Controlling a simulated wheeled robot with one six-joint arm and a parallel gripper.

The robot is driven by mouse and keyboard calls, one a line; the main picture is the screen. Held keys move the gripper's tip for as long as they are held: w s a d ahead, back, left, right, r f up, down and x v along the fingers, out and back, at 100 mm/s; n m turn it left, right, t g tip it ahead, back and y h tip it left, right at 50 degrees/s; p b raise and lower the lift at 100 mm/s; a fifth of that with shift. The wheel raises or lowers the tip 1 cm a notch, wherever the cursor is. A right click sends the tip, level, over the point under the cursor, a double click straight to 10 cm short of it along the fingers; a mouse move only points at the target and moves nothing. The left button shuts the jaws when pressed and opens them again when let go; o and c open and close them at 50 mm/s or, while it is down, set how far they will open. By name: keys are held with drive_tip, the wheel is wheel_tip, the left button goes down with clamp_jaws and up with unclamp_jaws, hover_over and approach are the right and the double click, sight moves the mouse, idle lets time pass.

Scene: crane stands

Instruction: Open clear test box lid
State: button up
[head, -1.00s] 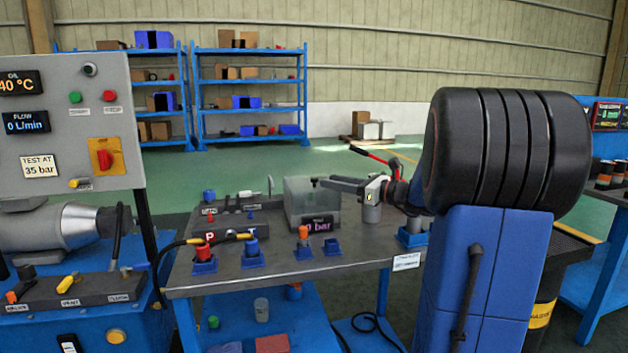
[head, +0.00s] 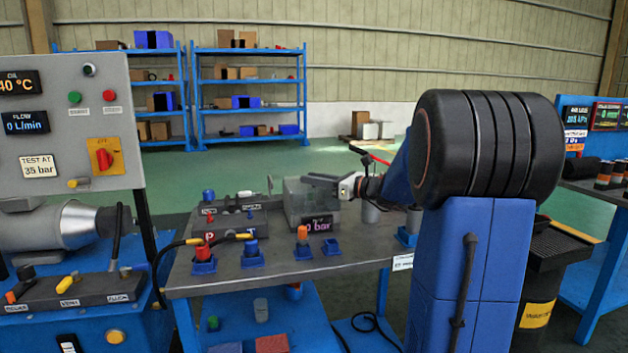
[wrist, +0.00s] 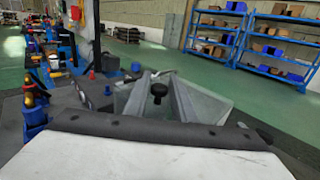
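The clear test box (head: 296,210) stands on the grey bench top, behind a small display reading 0 bar. Its lid looks shut. The wrist view shows a black knob (wrist: 158,88) on the box's clear lid (wrist: 208,103). My gripper (head: 313,179) reaches in from the right, level with the top of the box. In the wrist view my gripper (wrist: 158,80) is open, with one grey finger on each side of the knob. A gap shows between the knob and the fingers. In the head view the fingers hide the knob.
The bench (head: 345,262) holds a valve block (head: 225,222) left of the box, and red, blue and orange fittings in front. A control panel (head: 70,120) is at far left. Shelves (head: 250,100) stand far back.

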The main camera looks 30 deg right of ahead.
clamp_jaws()
drive_tip(key=shift+r, duration=0.15)
